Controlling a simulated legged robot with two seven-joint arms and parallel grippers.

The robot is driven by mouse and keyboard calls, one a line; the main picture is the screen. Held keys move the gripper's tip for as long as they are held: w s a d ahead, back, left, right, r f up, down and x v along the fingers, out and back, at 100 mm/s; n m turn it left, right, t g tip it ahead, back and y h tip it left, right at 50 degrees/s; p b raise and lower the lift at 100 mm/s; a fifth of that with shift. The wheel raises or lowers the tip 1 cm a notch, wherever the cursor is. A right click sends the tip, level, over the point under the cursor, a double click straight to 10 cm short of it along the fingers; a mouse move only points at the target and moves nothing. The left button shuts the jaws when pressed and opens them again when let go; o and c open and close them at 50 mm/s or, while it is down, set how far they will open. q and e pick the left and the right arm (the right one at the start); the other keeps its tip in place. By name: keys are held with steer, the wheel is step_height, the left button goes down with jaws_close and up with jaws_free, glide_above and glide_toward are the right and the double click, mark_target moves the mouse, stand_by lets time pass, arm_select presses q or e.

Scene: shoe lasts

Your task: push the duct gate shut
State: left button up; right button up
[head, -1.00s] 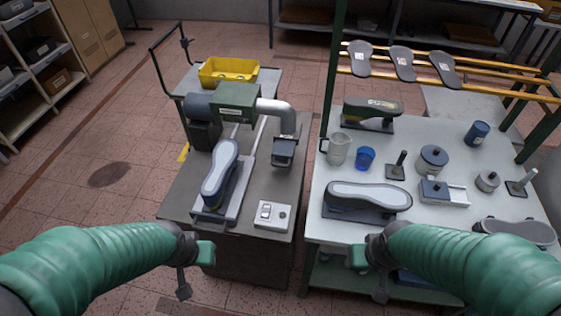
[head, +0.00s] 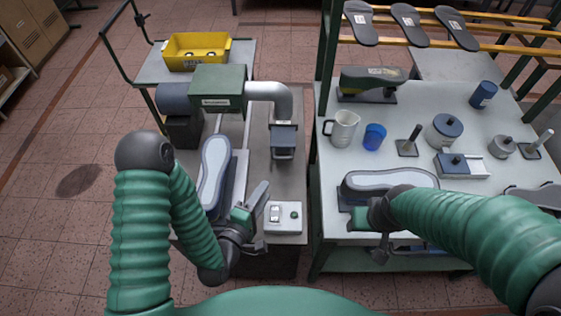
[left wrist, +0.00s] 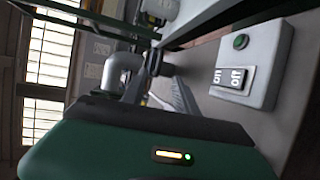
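A grey duct (head: 270,92) comes out of the green machine (head: 218,88) and bends down to a dark boxy fitting (head: 284,140), which appears to hold the duct gate. Whether the gate is open or shut is too small to tell. In the left wrist view the duct (left wrist: 122,68) shows with a dark part at its end.
A switch box (head: 283,217) with a rocker and green button lies right of my left gripper; it also shows in the left wrist view (left wrist: 250,65). A shoe last (head: 214,172) lies left. The right table holds a jug (head: 342,128), a blue cup (head: 374,136) and tools.

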mark_target(275, 159)
arm_select(q)
steer(key=w+f, duration=0.1)
steer(key=w, duration=0.3)
steer(key=w+d+f+p, duration=0.1)
steer(key=w, duration=0.6)
steer(key=shift+w+d+f, duration=0.3)
steer(key=shift+w+f, duration=0.05)
steer(key=shift+f, duration=0.05)
steer(key=d, duration=0.1)
steer(key=w+d, duration=0.2)
steer(key=shift+d+f, duration=0.3)
steer(key=shift+a, duration=0.55)
steer(key=c, duration=0.3)
steer(key=shift+a, duration=0.4)
jaws_close()
steer(key=shift+s+d, duration=0.1)
steer(key=shift+d, duration=0.3)
arm_select(e)
steer(key=shift+a, duration=0.5)
arm_select(q)
steer(key=shift+a, duration=0.1)
arm_select(e)
steer(key=shift+a, duration=0.25)
